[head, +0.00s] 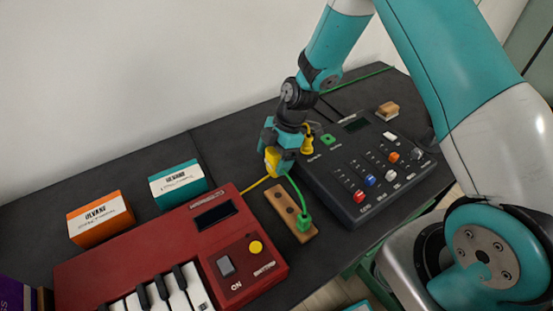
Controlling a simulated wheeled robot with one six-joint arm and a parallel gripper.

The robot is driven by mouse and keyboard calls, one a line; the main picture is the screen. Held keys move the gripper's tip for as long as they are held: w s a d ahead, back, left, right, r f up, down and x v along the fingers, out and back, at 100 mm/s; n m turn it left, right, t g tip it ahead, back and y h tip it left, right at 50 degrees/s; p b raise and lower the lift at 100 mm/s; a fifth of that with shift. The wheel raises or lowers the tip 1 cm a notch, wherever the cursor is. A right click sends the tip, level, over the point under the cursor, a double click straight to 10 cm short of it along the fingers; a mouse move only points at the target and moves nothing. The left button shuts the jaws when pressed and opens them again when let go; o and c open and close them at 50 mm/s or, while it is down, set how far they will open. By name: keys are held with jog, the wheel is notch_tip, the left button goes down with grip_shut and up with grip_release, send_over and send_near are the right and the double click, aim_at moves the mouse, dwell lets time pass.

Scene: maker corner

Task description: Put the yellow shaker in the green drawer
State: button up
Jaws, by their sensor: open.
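I cannot make out a thing that is clearly a yellow shaker. A yellow piece (273,160) shows at the tip of my gripper (279,163), where a yellow cable runs up from the red keyboard. Whether it is between the fingers or behind them I cannot tell. My gripper is open and points down above the dark table, left of the black mixer. A second yellow piece (308,144) stands at the mixer's left edge. A green frame part (352,270) shows below the table's front edge; no drawer front or opening is clear.
The red keyboard (215,250) fills the front left, with orange (101,219) and teal (178,184) boxes behind. A wooden block (281,205) holds a green plug (305,222). The black mixer (355,195) is at right, a brown block (388,111) behind it.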

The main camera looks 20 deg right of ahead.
jog(key=c, duration=1.1)
